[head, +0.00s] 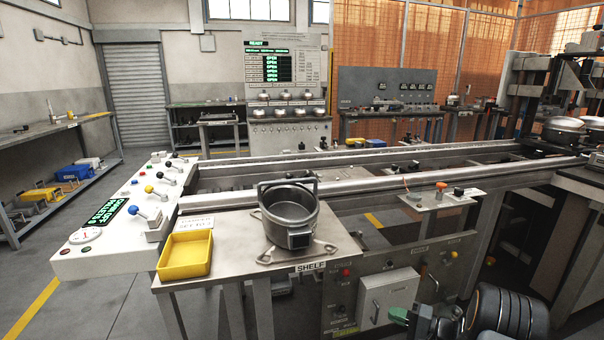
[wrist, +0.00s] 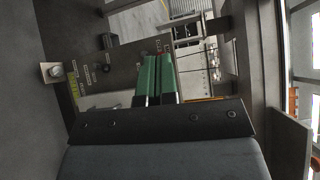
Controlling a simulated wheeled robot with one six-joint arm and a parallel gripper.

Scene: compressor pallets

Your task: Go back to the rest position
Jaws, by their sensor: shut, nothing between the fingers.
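My gripper (head: 400,315) shows at the bottom right of the head view, low in front of the bench's front panel. Its green fingers (wrist: 156,78) lie side by side in the middle of the wrist view, shut with nothing between them. A dark metal compressor pot (head: 290,212) with a raised handle stands on the shelf plate (head: 225,258), well above and left of my gripper. My gripper touches nothing that I can see.
A yellow tray (head: 185,254) lies on the shelf's left side. A white lever console (head: 110,240) stands further left. Conveyor rails (head: 400,172) run behind the shelf. A grey box (head: 389,295) on the front panel is close to my gripper. Open floor (head: 60,285) lies at the left.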

